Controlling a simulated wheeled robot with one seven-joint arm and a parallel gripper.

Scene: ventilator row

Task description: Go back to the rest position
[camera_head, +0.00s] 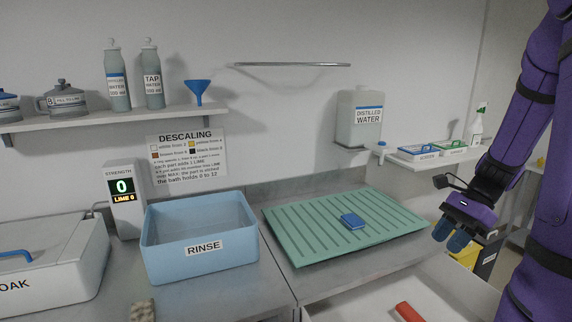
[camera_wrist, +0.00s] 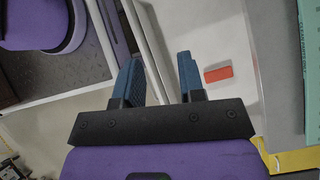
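My gripper (camera_head: 453,237) hangs at the right of the head view, in front of the counter and to the right of the green ribbed mat (camera_head: 290,243). Its two blue fingers stand apart with nothing between them, as the wrist view (camera_wrist: 158,78) also shows. My purple arm folds down along the right edge of the head view.
A blue block (camera_head: 352,221) lies on the mat. A red object (camera_head: 408,312) lies in a white open drawer or tray below; it also shows in the wrist view (camera_wrist: 218,74). A blue RINSE basin (camera_head: 203,272) and a STRENGTH display (camera_head: 124,190) stand left. Shelves line the wall.

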